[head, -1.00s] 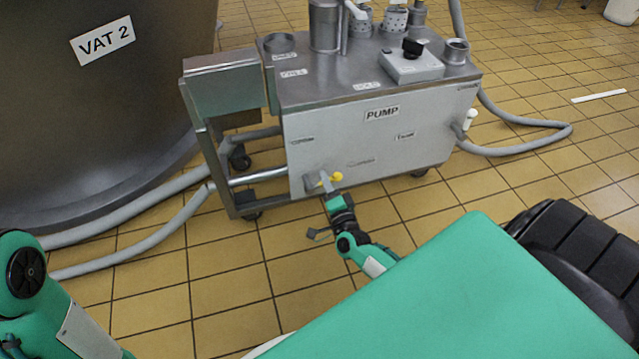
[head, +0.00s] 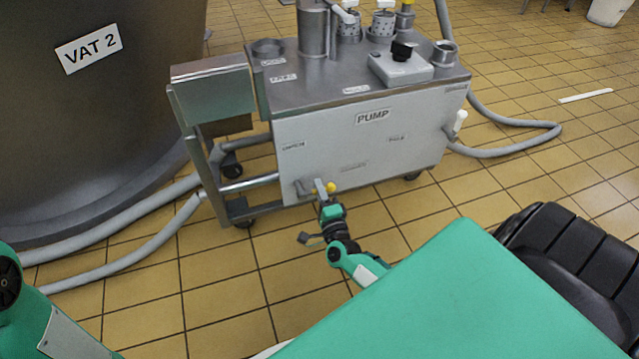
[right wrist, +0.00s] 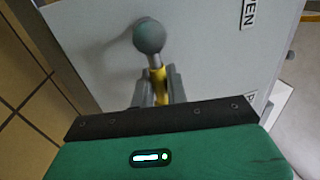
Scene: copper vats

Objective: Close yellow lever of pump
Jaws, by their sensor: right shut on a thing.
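The pump (head: 330,160) is a grey steel box on a wheeled cart, labelled PUMP. Its yellow lever (head: 331,187) sits low at the left of the front face, next to a short grey fitting (head: 300,188). My right gripper (head: 322,190) reaches it from the front, its fingers partly covering the lever. In the right wrist view my right gripper (right wrist: 158,85) is shut on the yellow lever (right wrist: 157,90), whose yellow shaft shows between the fingers. A grey ball-shaped end (right wrist: 149,36) shows just beyond the fingertips. My left gripper is out of view; only its arm shows at the left edge.
A big dark vat (head: 90,130) labelled VAT 2 stands at the left. Grey hoses (head: 120,240) run across the tiled floor on the left, and another hose (head: 510,145) loops on the right. A grey control box (head: 401,66) sits on the pump.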

